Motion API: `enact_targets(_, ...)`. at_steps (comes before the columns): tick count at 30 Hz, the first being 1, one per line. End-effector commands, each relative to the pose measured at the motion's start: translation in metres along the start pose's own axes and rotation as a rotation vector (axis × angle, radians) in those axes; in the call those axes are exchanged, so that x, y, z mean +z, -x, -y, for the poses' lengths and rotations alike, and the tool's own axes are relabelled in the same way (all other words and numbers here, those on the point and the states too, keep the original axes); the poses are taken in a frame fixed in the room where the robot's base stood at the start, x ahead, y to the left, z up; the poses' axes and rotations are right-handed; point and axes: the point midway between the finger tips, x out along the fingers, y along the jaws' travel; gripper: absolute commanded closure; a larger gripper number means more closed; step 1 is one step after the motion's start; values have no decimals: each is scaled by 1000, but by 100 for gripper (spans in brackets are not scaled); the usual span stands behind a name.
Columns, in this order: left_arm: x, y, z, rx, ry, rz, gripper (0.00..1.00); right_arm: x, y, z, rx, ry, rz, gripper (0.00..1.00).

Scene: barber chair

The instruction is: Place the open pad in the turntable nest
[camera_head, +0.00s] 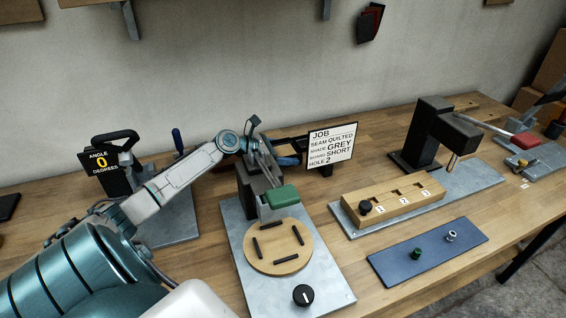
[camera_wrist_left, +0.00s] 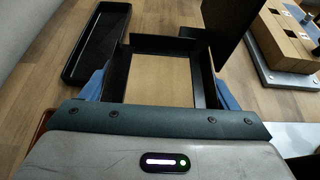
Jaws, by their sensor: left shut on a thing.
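My left gripper (camera_head: 287,153) reaches in from the left and is behind the dark stand of the turntable station. In the left wrist view its blue fingers (camera_wrist_left: 158,88) are shut on the open pad (camera_wrist_left: 203,72), a black-walled square frame with a plain tan inside. In the head view the pad is mostly hidden behind the arm and stand. The turntable nest (camera_head: 278,245) is a round wooden disc with several black bars set in a square. It is empty and in front of the gripper. My right gripper is out of view.
A green block (camera_head: 282,196) on the dark stand overhangs the disc's back edge. A black knob (camera_head: 303,295) is in front. The job sign (camera_head: 332,146) stands close right of the gripper. A long black tray (camera_wrist_left: 97,45) lies beside the pad. A numbered wooden block (camera_head: 395,200) is to the right.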

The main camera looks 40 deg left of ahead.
Motion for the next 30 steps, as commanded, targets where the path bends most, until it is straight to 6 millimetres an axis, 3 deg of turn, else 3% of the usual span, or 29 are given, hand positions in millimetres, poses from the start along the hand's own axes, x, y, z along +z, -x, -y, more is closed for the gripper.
enact_targets(9,-34,-14,0,0,1,1,47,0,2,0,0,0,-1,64)
enact_targets(21,-40,-17,0,0,-1,1,47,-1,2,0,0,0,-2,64)
enact_targets(22,-40,-17,0,0,-2,0,14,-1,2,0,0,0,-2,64)
enact_targets(24,-40,-17,0,0,-2,0,1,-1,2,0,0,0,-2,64)
enact_targets(30,-40,-17,0,0,-1,0,0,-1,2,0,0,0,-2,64)
